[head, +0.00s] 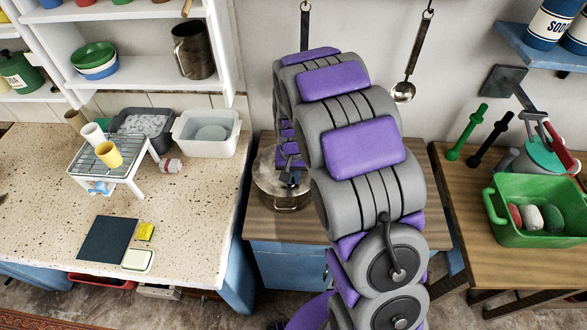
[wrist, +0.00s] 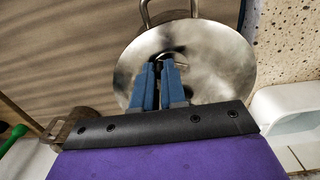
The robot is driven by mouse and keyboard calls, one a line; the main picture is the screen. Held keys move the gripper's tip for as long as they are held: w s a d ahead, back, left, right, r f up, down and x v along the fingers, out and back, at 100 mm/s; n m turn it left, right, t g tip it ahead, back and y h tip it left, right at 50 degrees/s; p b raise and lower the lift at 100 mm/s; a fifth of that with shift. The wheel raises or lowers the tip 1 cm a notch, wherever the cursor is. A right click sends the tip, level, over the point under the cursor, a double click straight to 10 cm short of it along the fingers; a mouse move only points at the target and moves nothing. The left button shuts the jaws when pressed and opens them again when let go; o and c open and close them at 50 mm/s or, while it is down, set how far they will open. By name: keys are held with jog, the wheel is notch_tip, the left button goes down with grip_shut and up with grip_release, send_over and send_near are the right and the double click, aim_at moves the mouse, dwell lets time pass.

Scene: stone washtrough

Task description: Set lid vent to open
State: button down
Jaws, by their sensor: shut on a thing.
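A steel pot (head: 284,203) with a round shiny lid (head: 266,172) stands on the wooden cabinet top, partly hidden by my arm. The lid (wrist: 212,48) fills the upper middle of the wrist view, and a loop handle (wrist: 146,12) shows at its far edge. My gripper (wrist: 163,68) has blue fingers over the lid's middle. They are shut on a small dark metal knob there, mostly hidden between the fingertips. I cannot tell whether this knob is the vent or which way the vent is set. My gripper (head: 290,178) also shows over the pot in the head view.
A speckled counter (head: 50,190) on the left holds a white rack (head: 112,165), a white basin (head: 207,133) and a grey tub (head: 143,125). A ladle (head: 403,90) hangs on the wall. A green crate (head: 540,235) stands on the right table.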

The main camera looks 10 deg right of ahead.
jog(key=m, duration=0.1)
jog(key=m+p, duration=0.2)
jog(key=shift+s+a+r+m, duration=0.15)
jog(key=shift+s+a+m, duration=0.1)
jog(key=shift+a+m, duration=0.05)
jog(key=shift+s+a+m+p, duration=0.1)
jog(key=shift+a+m+p, duration=0.1)
jog(key=shift+m+p, duration=0.55)
jog(key=shift+s+a+m+p, duration=0.1)
jog(key=shift+a+m+p, duration=0.1)
jog(key=shift+m+p, duration=0.55)
jog(key=shift+m, duration=0.3)
jog(key=c, duration=1.2)
grip_release()
notch_tip(320, 180, up, 17)
jog(key=shift+p, duration=0.65)
jog(key=shift+w+a, duration=0.1)
